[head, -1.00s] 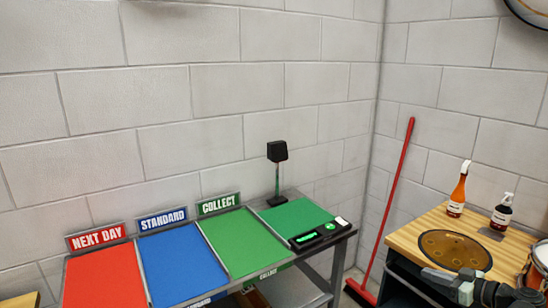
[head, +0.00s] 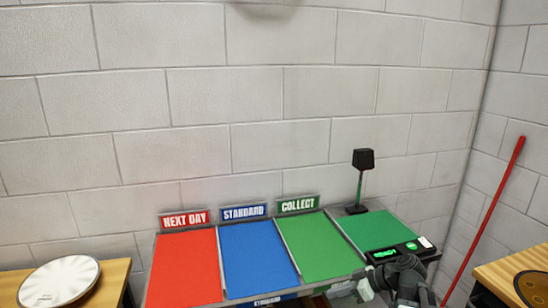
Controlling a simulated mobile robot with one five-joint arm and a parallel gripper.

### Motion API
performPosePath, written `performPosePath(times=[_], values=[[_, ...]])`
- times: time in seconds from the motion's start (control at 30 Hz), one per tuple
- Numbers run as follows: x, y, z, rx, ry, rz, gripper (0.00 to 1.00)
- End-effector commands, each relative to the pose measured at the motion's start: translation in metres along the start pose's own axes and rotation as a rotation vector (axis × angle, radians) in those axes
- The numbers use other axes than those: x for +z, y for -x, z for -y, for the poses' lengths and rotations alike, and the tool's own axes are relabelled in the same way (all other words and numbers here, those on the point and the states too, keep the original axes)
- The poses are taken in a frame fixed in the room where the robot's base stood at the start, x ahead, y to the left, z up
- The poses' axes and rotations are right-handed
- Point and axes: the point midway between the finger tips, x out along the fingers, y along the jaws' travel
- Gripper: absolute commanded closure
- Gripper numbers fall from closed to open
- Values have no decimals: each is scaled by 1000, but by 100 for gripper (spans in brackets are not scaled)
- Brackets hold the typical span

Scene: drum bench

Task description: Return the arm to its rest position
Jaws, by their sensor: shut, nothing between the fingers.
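My arm shows at the bottom right of the head view, in front of the green end of the sorting bench. My gripper (head: 402,280) is a small dark grey and light grey shape there, cut by the lower edge. It is shut and holds nothing. Its fingertips are hard to make out. It appears in front of the bench's front edge, below the black device with a green display (head: 398,252).
The bench has a red NEXT DAY panel (head: 186,268), a blue STANDARD panel (head: 258,258) and a green COLLECT panel (head: 320,248). A black post lamp (head: 361,180) stands behind. A white drum (head: 60,281) is on the left table. A red broom (head: 492,210) leans right.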

Motion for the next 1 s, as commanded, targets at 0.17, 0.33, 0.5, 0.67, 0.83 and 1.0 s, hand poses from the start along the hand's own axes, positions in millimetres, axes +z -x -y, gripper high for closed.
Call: performPosePath(times=[0.17, 0.33, 0.5, 0.67, 0.83, 1.0], values=[[-11, -80, 63, -79, -73, 267, 100], [4, -114, 100, 5, -216, 530, 100], [40, -95, 89, 256, -474, 709, 100], [60, -71, 73, 481, -708, 759, 100], [64, -66, 69, 565, -859, 735, 100], [64, -66, 69, 569, -873, 731, 100]])
